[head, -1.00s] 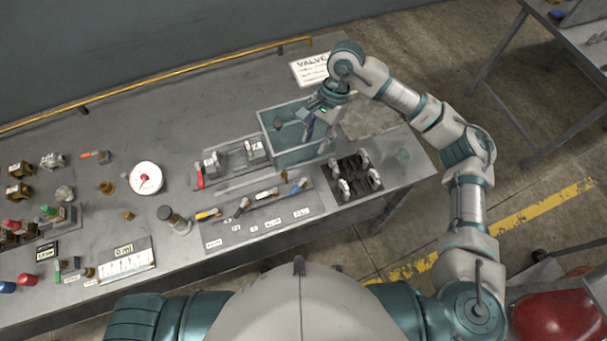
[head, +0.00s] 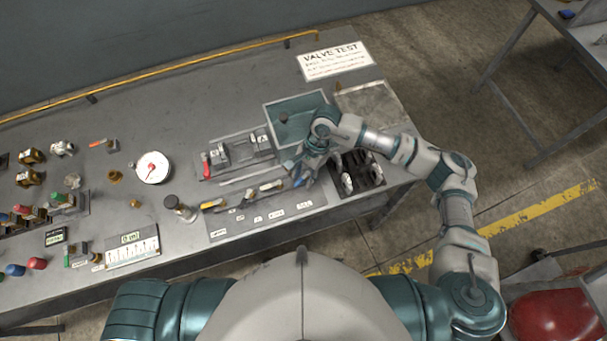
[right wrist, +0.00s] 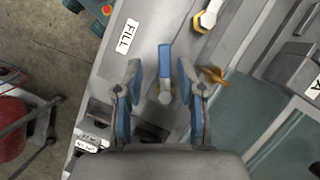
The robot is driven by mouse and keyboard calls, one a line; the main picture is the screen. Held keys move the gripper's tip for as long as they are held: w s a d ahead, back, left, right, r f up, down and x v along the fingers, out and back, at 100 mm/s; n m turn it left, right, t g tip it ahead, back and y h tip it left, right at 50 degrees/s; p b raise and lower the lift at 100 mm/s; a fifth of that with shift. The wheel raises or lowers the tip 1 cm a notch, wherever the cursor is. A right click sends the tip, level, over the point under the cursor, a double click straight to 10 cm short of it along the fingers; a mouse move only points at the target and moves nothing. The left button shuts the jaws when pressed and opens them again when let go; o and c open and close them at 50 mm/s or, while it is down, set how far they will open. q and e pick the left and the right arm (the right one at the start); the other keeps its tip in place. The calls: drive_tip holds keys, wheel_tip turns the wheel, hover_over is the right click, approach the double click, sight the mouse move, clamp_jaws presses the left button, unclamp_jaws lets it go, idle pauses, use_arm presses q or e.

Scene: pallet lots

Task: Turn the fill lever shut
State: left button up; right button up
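The fill lever (right wrist: 165,62) shows a blue handle on a pale stem in the right wrist view, next to a white label (right wrist: 127,37) reading FILL. My right gripper (right wrist: 162,75) is open, with one blue-padded finger on each side of the lever and a visible gap to each. In the head view my right gripper (head: 301,172) is over the right end of the valve panel (head: 265,213) and partly covers the lever there. My left gripper is not in view.
A teal-lined open bin (head: 283,103) stands just behind the gripper, and a dark rack (head: 367,178) is to its right. A white gauge (head: 153,167) stands further left.

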drive_tip(key=shift+a, duration=0.55)
drive_tip(key=shift+c, duration=0.4)
drive_tip(key=shift+a, duration=0.2)
clamp_jaws()
drive_tip(key=shift+d, duration=0.35)
drive_tip(key=m+b, duration=0.1)
drive_tip(key=m+t+b, duration=0.1)
drive_tip(key=m, duration=0.1)
drive_tip(key=w+m+b, duration=0.1)
drive_tip(key=shift+w+a+f+m+t+y+b, duration=0.1)
drive_tip(key=shift+a+m+t+y+b, duration=0.2)
drive_tip(key=shift+a+m+t+y, duration=0.1)
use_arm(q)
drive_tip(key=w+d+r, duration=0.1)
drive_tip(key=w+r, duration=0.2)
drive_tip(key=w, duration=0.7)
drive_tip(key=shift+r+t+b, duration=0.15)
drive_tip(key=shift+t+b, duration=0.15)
use_arm(e)
drive_tip(key=shift+w+m, duration=0.15)
drive_tip(key=shift+m, duration=0.45)
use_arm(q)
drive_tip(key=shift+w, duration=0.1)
